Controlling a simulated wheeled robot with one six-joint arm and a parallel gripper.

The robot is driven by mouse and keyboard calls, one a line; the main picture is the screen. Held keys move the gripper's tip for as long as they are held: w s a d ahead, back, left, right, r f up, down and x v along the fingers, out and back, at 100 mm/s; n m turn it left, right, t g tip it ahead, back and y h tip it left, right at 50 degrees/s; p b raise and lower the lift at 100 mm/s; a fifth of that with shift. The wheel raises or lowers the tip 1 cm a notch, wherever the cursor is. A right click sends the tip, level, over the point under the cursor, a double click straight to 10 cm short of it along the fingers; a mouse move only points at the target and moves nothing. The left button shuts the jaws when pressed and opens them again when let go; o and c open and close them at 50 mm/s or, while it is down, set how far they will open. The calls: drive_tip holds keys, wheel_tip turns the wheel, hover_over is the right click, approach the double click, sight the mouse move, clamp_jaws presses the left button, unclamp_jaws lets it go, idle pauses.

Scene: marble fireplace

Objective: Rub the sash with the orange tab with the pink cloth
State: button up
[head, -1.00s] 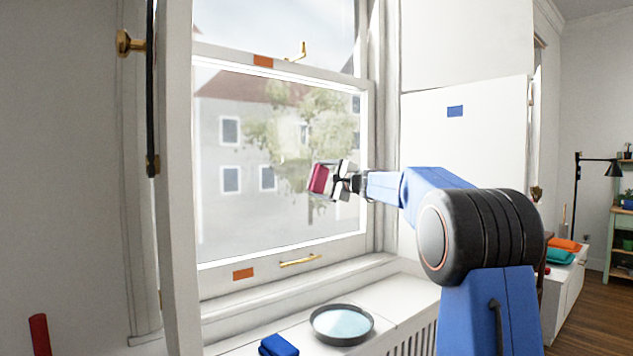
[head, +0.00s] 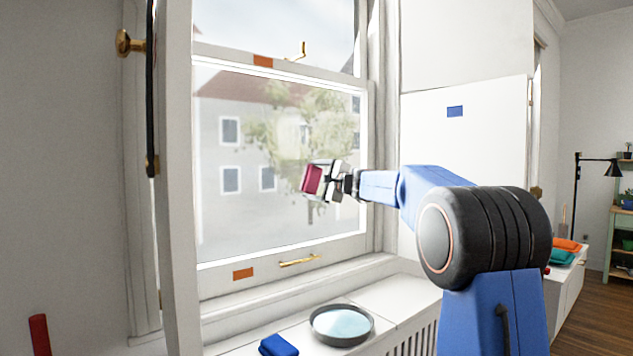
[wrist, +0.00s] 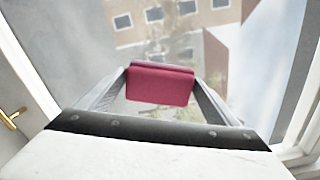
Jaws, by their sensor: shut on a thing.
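The pink cloth (head: 313,180) is a folded pad held between the fingers of my gripper (head: 325,181), which is shut on it. The cloth also shows in the wrist view (wrist: 160,84), between both fingers. The sash with orange tabs (head: 243,274) is the lower window sash (head: 215,284), with one tab on its bottom rail and another orange tab (head: 263,61) near its top rail. The cloth is in front of the right half of its glass pane (head: 230,205). I cannot tell whether it touches the glass. The pane looks hazy in places.
A brass handle (head: 299,261) sits on the sash's bottom rail and a brass latch (head: 297,51) at its top. Below, on the sill ledge, are a round dish of pale blue liquid (head: 341,325) and a blue cloth (head: 278,345). An open white shutter (head: 178,200) stands at left.

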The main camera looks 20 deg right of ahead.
sight(320, 170)
drive_tip(key=shift+s+a, duration=0.85)
drive_tip(key=shift+a, duration=1.85)
drive_tip(key=shift+s+a, duration=0.85)
drive_tip(key=shift+a, duration=1.85)
drive_tip(key=shift+s+a, duration=0.85)
drive_tip(key=shift+a, duration=1.85)
drive_tip(key=shift+a+r, duration=0.1)
drive_tip(key=shift+r, duration=1.45)
drive_tip(key=shift+w+d, duration=0.2)
drive_tip(key=shift+d, duration=0.7)
drive_tip(key=shift+w+d, duration=0.2)
drive_tip(key=shift+d, duration=0.65)
drive_tip(key=shift+w+d, duration=0.3)
drive_tip(key=shift+d, duration=0.45)
drive_tip(key=shift+w+d, duration=0.3)
drive_tip(key=shift+d, duration=0.4)
drive_tip(key=shift+w+d, duration=0.7)
drive_tip(key=shift+d, duration=1.55)
drive_tip(key=shift+w+d, duration=0.75)
drive_tip(key=shift+d, duration=1.45)
drive_tip(key=shift+w+d, duration=0.7)
drive_tip(key=shift+d, duration=1.55)
drive_tip(key=shift+a, duration=0.1)
